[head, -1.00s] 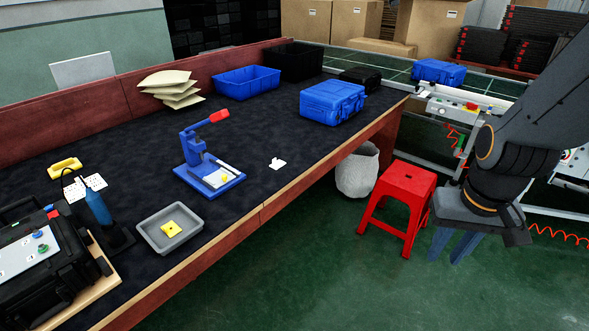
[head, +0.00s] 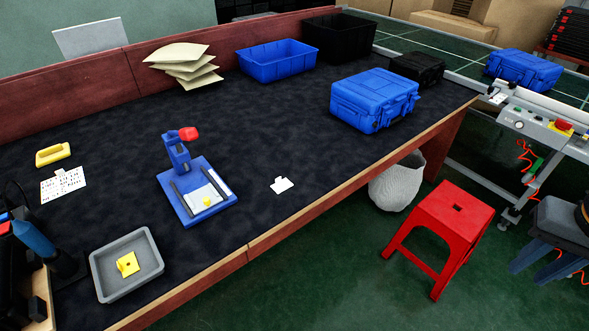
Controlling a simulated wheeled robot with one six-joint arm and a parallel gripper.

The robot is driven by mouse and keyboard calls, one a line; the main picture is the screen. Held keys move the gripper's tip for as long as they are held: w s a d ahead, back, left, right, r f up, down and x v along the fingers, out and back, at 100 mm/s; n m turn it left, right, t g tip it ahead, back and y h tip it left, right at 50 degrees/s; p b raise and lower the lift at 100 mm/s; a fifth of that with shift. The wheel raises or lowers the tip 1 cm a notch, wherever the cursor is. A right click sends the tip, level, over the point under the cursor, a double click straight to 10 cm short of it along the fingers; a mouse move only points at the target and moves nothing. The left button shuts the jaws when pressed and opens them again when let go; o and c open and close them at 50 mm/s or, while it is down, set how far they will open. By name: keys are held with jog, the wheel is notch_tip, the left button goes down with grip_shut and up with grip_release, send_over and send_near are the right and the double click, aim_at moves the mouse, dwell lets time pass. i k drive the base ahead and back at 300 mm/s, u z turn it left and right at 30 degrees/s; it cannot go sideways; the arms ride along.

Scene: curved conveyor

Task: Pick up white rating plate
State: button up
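A small white plate (head: 281,185) with a notched outline lies flat on the dark table top, right of the blue hand press. It looks like the rating plate. My gripper (head: 533,274) shows at the right edge, with two blue fingers pointing down and apart. It is open and empty, over the green floor beyond the table's front edge, well to the right of the plate. Most of my arm is out of view.
The blue press (head: 190,190) stands left of the plate. A grey tray (head: 98,270) with a yellow part is at front left. A blue case (head: 372,100) is behind to the right. A red stool (head: 440,220) stands on the floor between table and gripper.

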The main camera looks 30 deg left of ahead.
aim_at(281, 185)
jog(key=u, duration=0.3)
jog(key=i, duration=0.75)
jog(key=u, duration=1.35)
jog(key=i, duration=0.65)
jog(key=u, duration=0.7)
